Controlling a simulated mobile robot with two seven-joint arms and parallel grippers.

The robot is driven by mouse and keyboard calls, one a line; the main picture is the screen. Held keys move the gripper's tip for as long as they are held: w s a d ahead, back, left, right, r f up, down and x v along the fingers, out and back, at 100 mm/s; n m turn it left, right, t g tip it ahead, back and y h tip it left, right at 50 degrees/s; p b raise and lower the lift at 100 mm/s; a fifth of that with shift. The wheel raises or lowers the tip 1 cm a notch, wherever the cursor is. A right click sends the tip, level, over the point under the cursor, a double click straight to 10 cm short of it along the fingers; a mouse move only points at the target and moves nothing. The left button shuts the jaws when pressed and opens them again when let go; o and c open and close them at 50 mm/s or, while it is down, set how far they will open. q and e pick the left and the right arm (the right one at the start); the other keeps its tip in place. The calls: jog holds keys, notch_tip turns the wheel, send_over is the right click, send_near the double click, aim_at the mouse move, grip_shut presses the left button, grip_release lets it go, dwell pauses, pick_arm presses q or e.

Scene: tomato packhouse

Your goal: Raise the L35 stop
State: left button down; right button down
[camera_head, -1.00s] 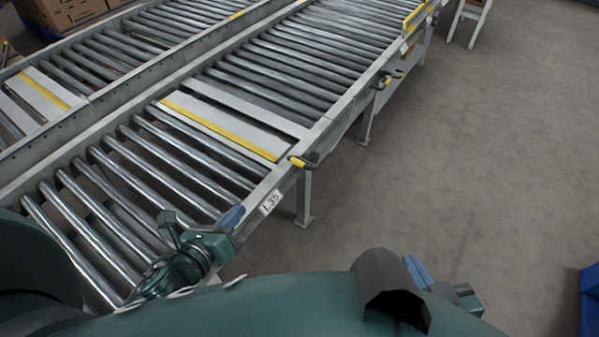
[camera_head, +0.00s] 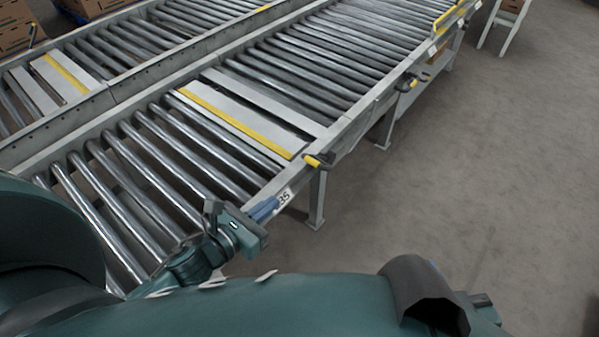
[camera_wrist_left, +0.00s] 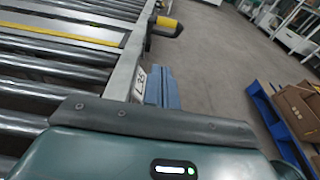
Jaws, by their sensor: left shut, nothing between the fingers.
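The L35 label (camera_head: 284,198) is on the near side rail of the conveyor, partly covered by my left fingers. It also shows in the left wrist view (camera_wrist_left: 140,82). Past it a lever with a yellow grip (camera_head: 313,161) sticks out from the rail; the wrist view shows it (camera_wrist_left: 168,25) ahead of the fingers. A grey plate with a yellow stripe (camera_head: 235,124) lies across the rollers beside it and looks about level with them. My left gripper (camera_head: 264,208) is shut and empty by the rail, short of the lever and apart from it. My right gripper is mostly hidden behind my arm.
A second lever (camera_head: 412,81) is further along the same rail. A parallel conveyor (camera_head: 130,92) runs on the left. Cardboard boxes (camera_head: 14,32) stand at the far left. The floor (camera_head: 480,160) right of the rail is clear. A blue pallet (camera_wrist_left: 275,125) carries boxes.

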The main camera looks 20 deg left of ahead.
pick_arm(q)
jog(key=r+x, duration=0.2)
jog(key=x, duration=0.8)
jog(key=shift+w+r+b, duration=0.3)
jog(key=shift+w+b, duration=0.05)
pick_arm(e)
jog(key=shift+w+t, duration=0.25)
jog(key=shift+t, duration=0.15)
pick_arm(q)
jog(key=shift+d+r, duration=0.1)
